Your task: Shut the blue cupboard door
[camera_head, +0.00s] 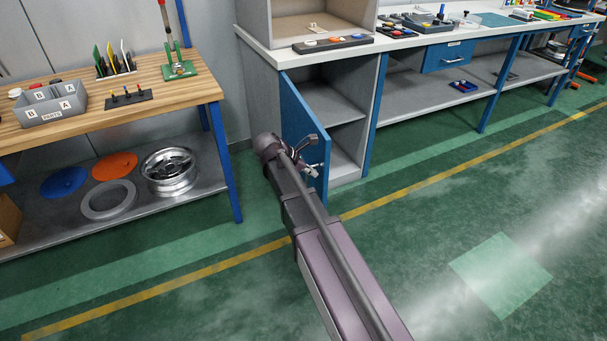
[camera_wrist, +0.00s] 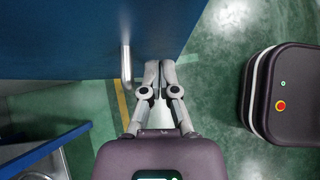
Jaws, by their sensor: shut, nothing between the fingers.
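The blue cupboard door (camera_head: 298,128) stands open, swung out from the grey cupboard (camera_head: 345,110) under the bench. Its inner shelf shows. In the wrist view the blue door (camera_wrist: 60,40) fills the upper left, with a silver bar handle (camera_wrist: 126,62) on it. My gripper (camera_head: 316,168) is at the door's outer edge in the head view, partly over it. In the wrist view my gripper (camera_wrist: 160,72) is shut and empty, its fingertips just right of the handle and overlapping the door's lower edge. I cannot tell whether they touch the door.
A wooden-topped workbench (camera_head: 185,95) stands at left, with a wheel rim (camera_head: 170,170) and discs on its lower shelf. A long bench with a blue drawer (camera_head: 448,57) runs right from the cupboard. The green floor (camera_head: 440,220) in front is clear.

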